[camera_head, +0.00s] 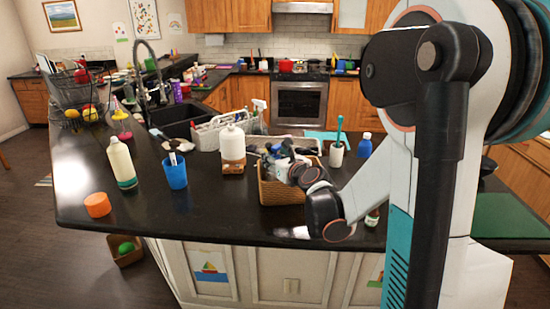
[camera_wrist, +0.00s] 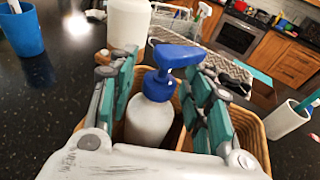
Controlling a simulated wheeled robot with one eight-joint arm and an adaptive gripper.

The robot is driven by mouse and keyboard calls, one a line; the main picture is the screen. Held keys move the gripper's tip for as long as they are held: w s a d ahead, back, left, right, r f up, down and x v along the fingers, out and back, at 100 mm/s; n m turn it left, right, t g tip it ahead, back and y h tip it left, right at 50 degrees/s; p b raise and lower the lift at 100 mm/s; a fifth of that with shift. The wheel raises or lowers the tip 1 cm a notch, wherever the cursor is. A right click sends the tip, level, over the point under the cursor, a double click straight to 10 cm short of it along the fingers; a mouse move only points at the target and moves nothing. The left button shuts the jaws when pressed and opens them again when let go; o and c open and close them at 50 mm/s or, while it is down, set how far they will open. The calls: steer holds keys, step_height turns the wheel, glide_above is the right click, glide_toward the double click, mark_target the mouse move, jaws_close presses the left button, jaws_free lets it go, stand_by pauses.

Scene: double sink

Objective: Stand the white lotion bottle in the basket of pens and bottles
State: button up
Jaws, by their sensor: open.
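The white lotion bottle with a blue pump top (camera_wrist: 150,120) stands roughly upright inside the wicker basket, between my fingers in the wrist view. My gripper (camera_wrist: 168,70) is open around it, one teal-padded finger on each side; gaps show beside the pump. The basket (camera_head: 283,193) sits near the front edge of the counter in the head view, below my gripper (camera_head: 283,160). Its rim also shows in the wrist view (camera_wrist: 252,128). In the head view the gripper hides the bottle and much of the basket's inside. I cannot make out pens in it.
A large white bottle (camera_head: 232,147) stands left of the basket, with a blue cup (camera_head: 174,171) and a cream bottle (camera_head: 121,162) further left. A white cup with a brush (camera_head: 337,155) and a blue bottle (camera_head: 364,145) stand to the right.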

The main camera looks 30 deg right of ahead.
steer(key=p+v, duration=0.1)
steer(key=v, duration=1)
steer(key=shift+s, duration=0.35)
